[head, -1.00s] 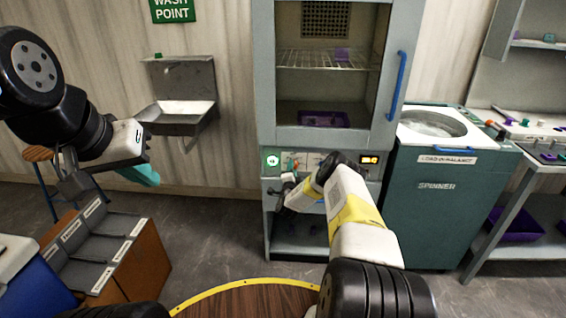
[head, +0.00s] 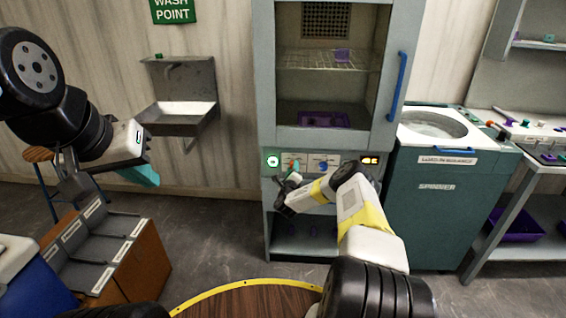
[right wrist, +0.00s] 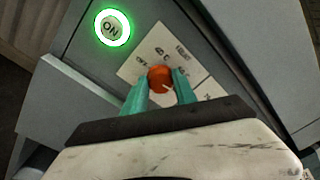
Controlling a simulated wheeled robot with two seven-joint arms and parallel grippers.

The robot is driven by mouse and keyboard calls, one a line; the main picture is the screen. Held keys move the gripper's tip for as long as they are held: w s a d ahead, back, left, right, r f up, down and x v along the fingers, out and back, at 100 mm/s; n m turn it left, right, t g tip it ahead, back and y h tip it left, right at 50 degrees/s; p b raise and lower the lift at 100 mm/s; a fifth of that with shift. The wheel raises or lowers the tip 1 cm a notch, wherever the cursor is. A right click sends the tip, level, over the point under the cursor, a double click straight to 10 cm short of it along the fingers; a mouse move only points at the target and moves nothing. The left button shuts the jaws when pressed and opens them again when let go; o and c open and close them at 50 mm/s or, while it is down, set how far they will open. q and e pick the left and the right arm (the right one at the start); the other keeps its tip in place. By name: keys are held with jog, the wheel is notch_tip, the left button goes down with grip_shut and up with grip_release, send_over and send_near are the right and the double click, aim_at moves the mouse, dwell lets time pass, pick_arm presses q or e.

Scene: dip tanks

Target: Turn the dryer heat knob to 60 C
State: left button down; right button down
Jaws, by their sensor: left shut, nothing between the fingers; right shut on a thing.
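The dryer (head: 265,100) stands in the middle of the head view with a control panel below its window. An orange knob (right wrist: 160,76) sits on a white label plate; it shows small in the head view (head: 294,163). My right gripper (right wrist: 162,86) has its teal fingers closed on either side of this knob. A pale mark on the knob points to the lower right in the wrist view; the scale print around it is too small to read surely. A lit display (head: 370,160) is at the panel's right; its digits are unclear. My left gripper (head: 152,177) is shut and empty at the left.
A green-ringed ON button (right wrist: 112,28) is lit beside the knob plate. A blue knob (head: 323,165) is right of the orange one. The spinner (head: 440,205) stands close to the dryer's right. A wash sink (head: 178,115) and grey bins (head: 92,245) are at left.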

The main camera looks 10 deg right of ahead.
jog(key=shift+f+m, duration=0.1)
jog(key=shift+m, duration=0.9)
jog(key=c, duration=1)
grip_release()
jog(key=shift+s, duration=0.1)
jog(key=v, duration=0.7)
jog(key=shift+s, duration=0.3)
jog(key=shift+a, duration=0.1)
